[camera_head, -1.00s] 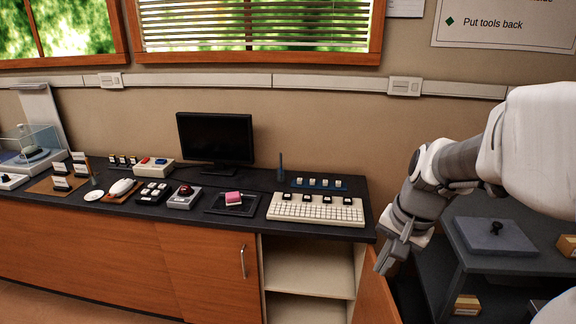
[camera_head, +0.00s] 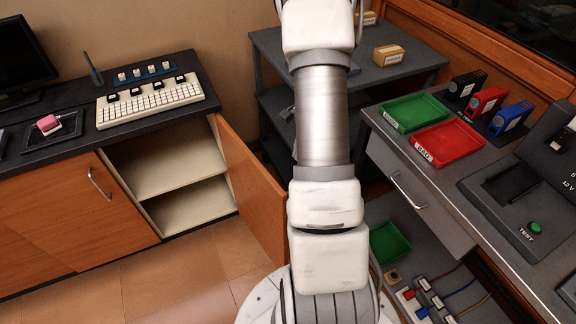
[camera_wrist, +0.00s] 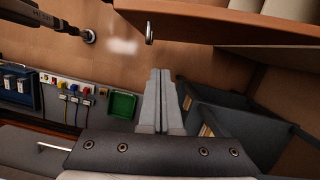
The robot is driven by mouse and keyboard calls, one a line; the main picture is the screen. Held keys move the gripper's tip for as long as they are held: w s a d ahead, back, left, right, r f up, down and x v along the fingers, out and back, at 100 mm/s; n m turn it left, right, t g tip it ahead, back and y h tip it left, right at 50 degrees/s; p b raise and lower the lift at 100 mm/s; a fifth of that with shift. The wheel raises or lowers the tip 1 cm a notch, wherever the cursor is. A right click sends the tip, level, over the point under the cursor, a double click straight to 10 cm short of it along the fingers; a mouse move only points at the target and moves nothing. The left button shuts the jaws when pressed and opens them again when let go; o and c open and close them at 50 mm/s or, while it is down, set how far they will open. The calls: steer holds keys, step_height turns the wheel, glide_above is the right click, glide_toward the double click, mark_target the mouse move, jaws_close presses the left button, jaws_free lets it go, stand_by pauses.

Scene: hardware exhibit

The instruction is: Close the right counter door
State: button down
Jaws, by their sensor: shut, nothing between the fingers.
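The right counter door (camera_head: 250,180) stands wide open, swung out to the right of the counter's opening (camera_head: 165,170), whose pale shelves are bare. In the wrist view, a wooden panel (camera_wrist: 220,28) with a metal handle (camera_wrist: 149,34), which looks like this door, crosses the upper right. My gripper (camera_wrist: 160,73) is shut and empty in the wrist view, with its fingertips below the panel and apart from it in the picture. In the head view, my arm hides most or all of the gripper.
A closed door with a handle (camera_head: 100,184) is on the left. A dark shelf unit (camera_head: 405,62) stands behind the open door. A workbench (camera_head: 400,150) with green and red trays is on the right. Tiled floor (camera_head: 190,280) is clear before the opening.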

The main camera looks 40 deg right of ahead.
steer(key=a+f+b, duration=0.1)
steer(key=a+f, duration=0.5)
steer(key=f, duration=0.3)
steer(key=shift+w+a+b, duration=0.15)
steer(key=shift+w+b, duration=0.05)
steer(key=shift+b, duration=0.15)
steer(key=shift+a, duration=0.15)
